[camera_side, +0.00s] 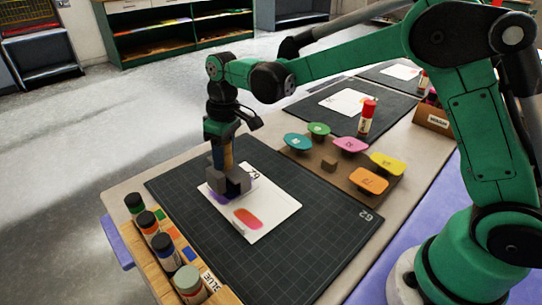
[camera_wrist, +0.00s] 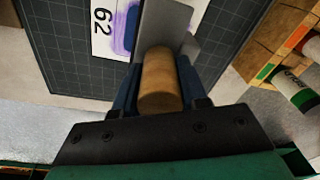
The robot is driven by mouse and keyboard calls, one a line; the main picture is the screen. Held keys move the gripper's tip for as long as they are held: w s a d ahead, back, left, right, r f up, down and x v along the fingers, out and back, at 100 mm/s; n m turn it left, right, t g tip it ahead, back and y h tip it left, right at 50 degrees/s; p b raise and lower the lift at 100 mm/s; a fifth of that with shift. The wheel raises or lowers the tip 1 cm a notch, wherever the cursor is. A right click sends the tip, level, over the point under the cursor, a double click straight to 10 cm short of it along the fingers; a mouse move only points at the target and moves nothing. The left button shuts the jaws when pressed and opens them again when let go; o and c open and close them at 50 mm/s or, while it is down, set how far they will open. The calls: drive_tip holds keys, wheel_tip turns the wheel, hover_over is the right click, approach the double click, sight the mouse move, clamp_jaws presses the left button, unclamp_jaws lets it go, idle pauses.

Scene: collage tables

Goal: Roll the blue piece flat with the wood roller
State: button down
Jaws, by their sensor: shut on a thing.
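My gripper (camera_side: 222,160) is shut on the wooden handle of the roller (camera_side: 229,179), which also shows between the fingers in the wrist view (camera_wrist: 158,80). The roller's lower part is grey and blocky and stands over the left part of the white sheet (camera_side: 270,205). The blue piece (camera_side: 218,196) looks violet-blue and lies on that sheet at the roller's foot. Its edge shows in the wrist view (camera_wrist: 121,36), and the roller hides much of it. I cannot tell whether the roller touches it.
A red piece (camera_side: 248,217) lies on the same sheet, on a dark gridded mat (camera_side: 310,240). Several capped bottles (camera_side: 160,240) stand in a wooden rack at the front left.

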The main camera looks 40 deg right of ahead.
drive_tip(key=shift+f, duration=0.45)
idle(0.6)
drive_tip(key=shift+d, duration=0.15)
idle(0.3)
drive_tip(key=shift+d, duration=1.25)
drive_tip(key=shift+a, duration=2.75)
drive_tip(key=shift+d, duration=1.5)
drive_tip(key=shift+r, duration=3.55)
